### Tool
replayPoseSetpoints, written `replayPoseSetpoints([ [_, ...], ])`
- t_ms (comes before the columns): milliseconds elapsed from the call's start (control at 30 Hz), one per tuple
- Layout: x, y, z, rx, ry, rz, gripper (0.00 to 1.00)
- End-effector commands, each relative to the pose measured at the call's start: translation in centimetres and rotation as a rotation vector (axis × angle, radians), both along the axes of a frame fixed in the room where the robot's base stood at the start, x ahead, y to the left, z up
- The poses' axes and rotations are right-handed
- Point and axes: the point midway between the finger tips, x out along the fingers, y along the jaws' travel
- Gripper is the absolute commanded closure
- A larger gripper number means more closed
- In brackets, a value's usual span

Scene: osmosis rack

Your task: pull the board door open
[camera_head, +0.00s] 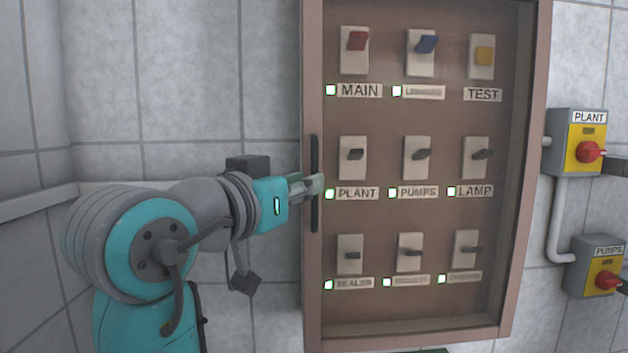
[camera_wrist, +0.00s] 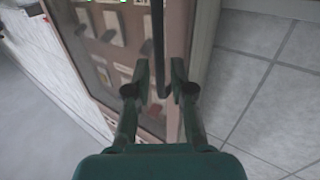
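The board door (camera_head: 421,118) has a brown frame and a clear pane with switches behind it. It looks shut. Its black upright bar handle (camera_head: 314,151) is on the left edge of the frame. My gripper (camera_head: 314,186) reaches the handle from the left, at its middle, and hides part of it. In the wrist view the handle (camera_wrist: 158,40) runs between the two fingertips of my gripper (camera_wrist: 159,82). The fingers are apart, with a narrow gap showing on each side of the handle, so they do not look closed on it.
Labelled switches with green lamps stand in rows behind the pane. To the right, a PLANT isolator box (camera_head: 579,141) and a PUMPS isolator box (camera_head: 597,266) with red knobs are on the tiled wall. A rail (camera_head: 40,209) runs along the wall at the left.

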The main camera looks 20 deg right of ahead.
Motion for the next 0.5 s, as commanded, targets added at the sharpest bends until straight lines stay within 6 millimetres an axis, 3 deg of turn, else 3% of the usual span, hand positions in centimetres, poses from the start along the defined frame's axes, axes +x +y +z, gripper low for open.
replayPoseSetpoints([
  [200,1.7,-2.2,0.0,0.000,0.000,-0.001,0.77],
  [500,2.3,-2.9,0.0,0.000,0.000,0.001,0.77],
])
